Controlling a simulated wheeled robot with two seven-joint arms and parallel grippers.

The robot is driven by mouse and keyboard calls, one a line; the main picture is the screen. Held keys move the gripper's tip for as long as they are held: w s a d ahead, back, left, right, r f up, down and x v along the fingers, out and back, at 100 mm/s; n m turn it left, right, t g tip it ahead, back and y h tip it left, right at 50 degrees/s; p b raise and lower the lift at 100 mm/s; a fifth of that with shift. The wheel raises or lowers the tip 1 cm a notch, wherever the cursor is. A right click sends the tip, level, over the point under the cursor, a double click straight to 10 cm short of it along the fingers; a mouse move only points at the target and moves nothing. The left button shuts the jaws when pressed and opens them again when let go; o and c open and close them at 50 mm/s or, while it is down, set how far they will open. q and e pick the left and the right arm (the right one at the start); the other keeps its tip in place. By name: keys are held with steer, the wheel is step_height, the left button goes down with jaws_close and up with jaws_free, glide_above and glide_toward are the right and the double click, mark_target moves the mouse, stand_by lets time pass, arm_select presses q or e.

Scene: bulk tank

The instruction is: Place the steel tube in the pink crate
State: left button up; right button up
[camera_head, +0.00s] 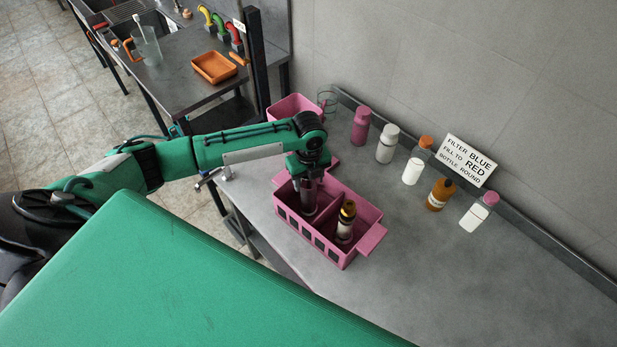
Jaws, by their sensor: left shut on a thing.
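The pink crate (328,250) stands on the grey counter near its front edge and has two compartments. My left gripper (310,182) points down into the crate's left compartment and is shut on the steel tube (308,203). The tube looks greyish and upright, with its lower part inside the crate walls. I cannot tell whether it touches the crate floor. A dark bottle with a gold top (346,222) stands in the right compartment. My right gripper is not in view.
Several bottles, among them a pink one (360,126) and an amber one (440,194), stand along the wall by a sign (465,160). A pink bin (285,108) is behind my left arm. The counter right of the crate is clear.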

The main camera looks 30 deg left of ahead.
arm_select(q)
steer(key=o, duration=1)
steer(key=shift+f, duration=0.15)
steer(key=o, duration=0.4)
steer(key=shift+o, duration=0.2)
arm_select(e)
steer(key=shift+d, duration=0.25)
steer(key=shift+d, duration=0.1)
arm_select(q)
step_height(320, 180, up, 11)
steer(key=b, duration=0.4)
steer(key=shift+r, duration=0.7)
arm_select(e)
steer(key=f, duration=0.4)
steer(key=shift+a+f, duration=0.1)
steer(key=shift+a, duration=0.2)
